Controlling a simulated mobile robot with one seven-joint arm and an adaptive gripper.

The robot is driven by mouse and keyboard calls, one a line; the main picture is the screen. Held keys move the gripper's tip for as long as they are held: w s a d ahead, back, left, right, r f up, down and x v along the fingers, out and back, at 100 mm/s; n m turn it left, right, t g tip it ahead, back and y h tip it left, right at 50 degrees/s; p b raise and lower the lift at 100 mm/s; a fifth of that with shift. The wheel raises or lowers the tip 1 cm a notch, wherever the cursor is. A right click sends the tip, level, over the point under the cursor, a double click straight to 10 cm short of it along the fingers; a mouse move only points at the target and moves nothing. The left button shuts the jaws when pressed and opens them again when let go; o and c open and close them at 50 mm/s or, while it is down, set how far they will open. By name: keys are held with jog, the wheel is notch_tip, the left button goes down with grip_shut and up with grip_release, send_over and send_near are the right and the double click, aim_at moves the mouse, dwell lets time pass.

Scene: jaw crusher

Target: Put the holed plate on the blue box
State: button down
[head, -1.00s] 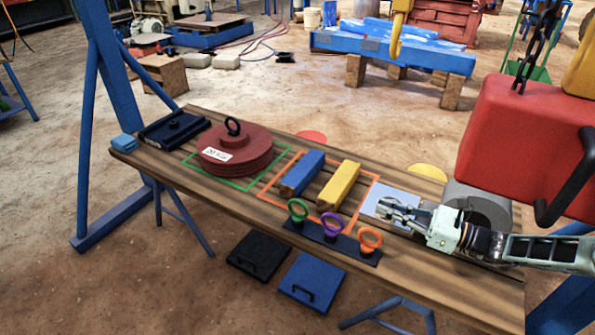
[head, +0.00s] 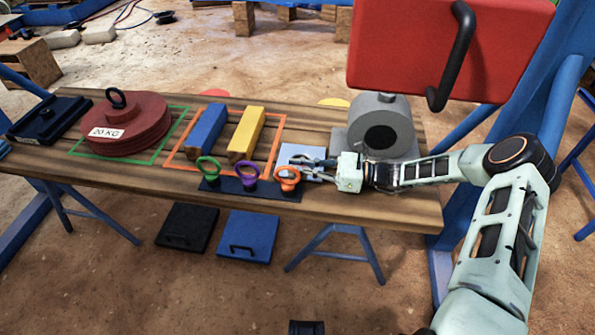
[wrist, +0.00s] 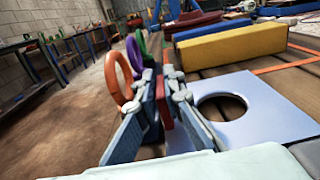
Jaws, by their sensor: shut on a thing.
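The holed plate (head: 294,152) is thin, flat and pale blue-grey, at the right part of the wooden table. In the wrist view the plate (wrist: 262,108) shows its round hole, right of my fingers. My gripper (head: 318,167) is at the plate's near side, shut on it; the fingers show in the wrist view (wrist: 163,108) with a narrow red upright piece between them. Where that piece meets the plate is hidden. The long blue box (head: 206,130) lies left of the yellow box, inside the orange outline, with nothing on top.
The yellow box (head: 246,134) lies between plate and blue box. Green, purple and orange rings (head: 287,178) stand upright on a dark base at the front edge. A grey cylinder (head: 383,125) stands behind my wrist. A red block (head: 410,45) hangs above. Red discs (head: 130,125) sit left.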

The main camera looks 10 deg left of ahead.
jog(key=shift+f, duration=0.45)
jog(key=shift+f, duration=0.15)
jog(key=c, duration=2)
grip_release()
jog(key=shift+c, duration=0.2)
